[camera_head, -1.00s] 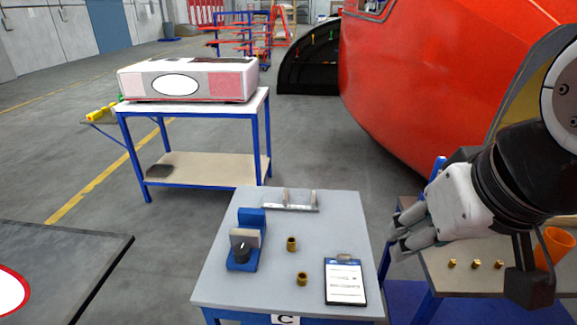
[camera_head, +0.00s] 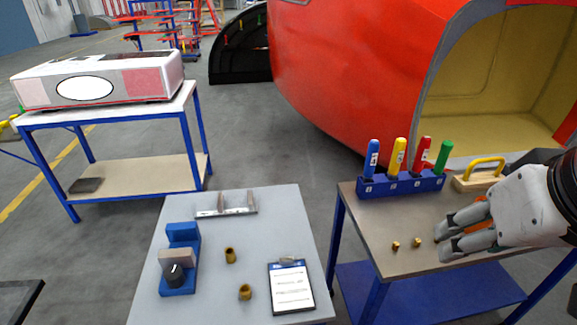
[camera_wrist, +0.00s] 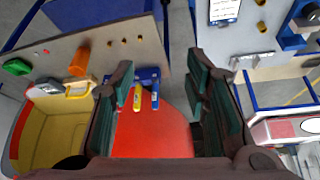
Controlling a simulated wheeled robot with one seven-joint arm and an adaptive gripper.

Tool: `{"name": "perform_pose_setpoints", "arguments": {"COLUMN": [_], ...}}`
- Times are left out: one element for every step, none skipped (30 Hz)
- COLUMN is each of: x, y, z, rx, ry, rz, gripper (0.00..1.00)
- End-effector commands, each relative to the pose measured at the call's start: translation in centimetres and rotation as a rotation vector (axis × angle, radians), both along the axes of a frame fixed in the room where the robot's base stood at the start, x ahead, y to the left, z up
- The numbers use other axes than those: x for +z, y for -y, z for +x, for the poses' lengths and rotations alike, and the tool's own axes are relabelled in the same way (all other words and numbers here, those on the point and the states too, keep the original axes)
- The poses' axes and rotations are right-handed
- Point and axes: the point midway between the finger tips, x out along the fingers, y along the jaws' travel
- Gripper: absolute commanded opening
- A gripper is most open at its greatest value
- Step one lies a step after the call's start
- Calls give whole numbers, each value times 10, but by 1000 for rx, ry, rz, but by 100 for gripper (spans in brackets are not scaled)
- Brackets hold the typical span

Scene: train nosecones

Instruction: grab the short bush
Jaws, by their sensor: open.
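Two small brass bushes stand on the grey table (camera_head: 205,320): one farther back (camera_head: 230,255) and one nearer the front (camera_head: 245,292). Smaller brass pieces, one at the left (camera_head: 395,246) and one beside it (camera_head: 417,242), are on the right-hand bench (camera_head: 365,225). I cannot tell for sure which piece is the short bush. My gripper (camera_head: 447,233) is over the right-hand bench, open and empty, away from the grey table. In the wrist view, its fingers (camera_wrist: 162,68) are spread, with nothing between them; a brass bush (camera_wrist: 261,27) shows beyond, at the upper right.
The grey table also holds a blue fixture (camera_head: 180,265), a metal bracket (camera_head: 225,211) and a clipboard (camera_head: 291,287). The bench carries a blue rack (camera_head: 400,185) with coloured handles and an orange cup (camera_wrist: 80,62). A gap separates bench and table. A red nosecone (camera_head: 340,75) stands behind.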

Motion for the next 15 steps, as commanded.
{"name": "perform_pose_setpoints", "arguments": {"x": [-1, -2, -2, -3, -3, -4, -5, -6, -6, -8, -9, -10, -12, -13, -15], "y": [-3, -4, -6, -8, -9, -11, -13, -15, -18, -20, -23, -27, -30, -33, -37], "z": [4, 7, 9, 11, 14, 16, 19, 22, 25, 29, 32, 36, 40, 44, 49], "rx": [2, 3, 2, 0, -1, -2, -2, -4, -4, -6, -7, -9, -10, -12, -17], "ry": [-7, -11, -16, -20, -24, -30, -35, -40, -47, -53, -59, -70, -77, -85, -97], "rz": [10, 16, 24, 30, 37, 45, 52, 59, 68, 76, 83, 94, 102, 111, 124], "gripper": [42, 42, 42, 42, 42, 42, 42, 42, 42, 42, 42, 42, 42, 42, 42]}}
